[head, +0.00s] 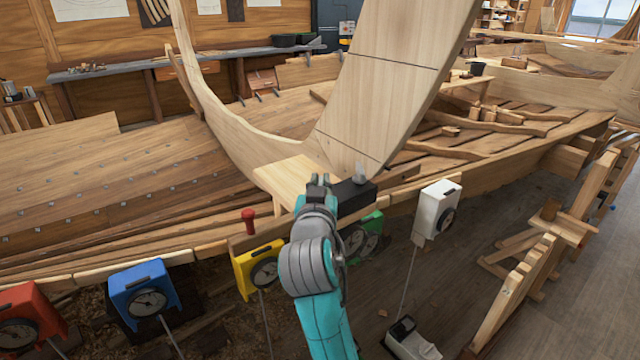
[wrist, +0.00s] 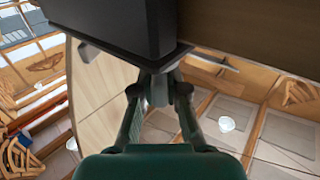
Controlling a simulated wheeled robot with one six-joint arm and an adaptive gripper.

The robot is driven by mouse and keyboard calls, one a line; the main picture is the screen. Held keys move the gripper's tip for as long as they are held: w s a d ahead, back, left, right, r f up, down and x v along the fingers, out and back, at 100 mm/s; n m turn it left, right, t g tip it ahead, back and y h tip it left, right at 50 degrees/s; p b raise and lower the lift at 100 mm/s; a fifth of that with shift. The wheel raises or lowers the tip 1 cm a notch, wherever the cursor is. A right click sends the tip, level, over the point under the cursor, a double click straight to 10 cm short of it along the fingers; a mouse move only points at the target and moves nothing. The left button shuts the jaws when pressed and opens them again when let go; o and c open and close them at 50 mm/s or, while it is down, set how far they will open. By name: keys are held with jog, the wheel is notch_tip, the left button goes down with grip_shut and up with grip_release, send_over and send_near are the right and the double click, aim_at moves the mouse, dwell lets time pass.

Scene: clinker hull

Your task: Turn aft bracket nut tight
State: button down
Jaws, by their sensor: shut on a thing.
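The dark block that looks like the aft bracket (head: 357,196) sits at the foot of the wide upright plank, and a small pale grey piece stands on it. The bracket fills the top of the wrist view (wrist: 115,25), with a thin plate at its lower edge. My gripper (head: 319,181) is at the bracket's left side in the head view. In the wrist view its fingers (wrist: 160,92) are shut on a small grey piece just beneath the plate, which appears to be the nut. The fingers hide most of it, so I cannot see its thread or whether it sits flush.
Boxes with dials, red (head: 32,312), blue (head: 146,290), yellow (head: 257,268), green (head: 371,237) and white (head: 437,208), line the hull's near edge. A red-topped peg (head: 248,220) stands near the yellow one. A wooden trestle (head: 515,300) is at right.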

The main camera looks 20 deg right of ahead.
jog(key=m+g+h, duration=0.2)
jog(key=h, duration=0.1)
jog(key=shift+a+m+h, duration=0.1)
jog(key=shift+m+h, duration=0.3)
jog(key=shift+m+g+h, duration=1.5)
jog(key=shift+g+h, duration=0.1)
jog(key=shift+h, duration=0.1)
jog(key=c, duration=1.2)
grip_release()
jog(key=v, duration=1.2)
jog(key=shift+w, duration=0.1)
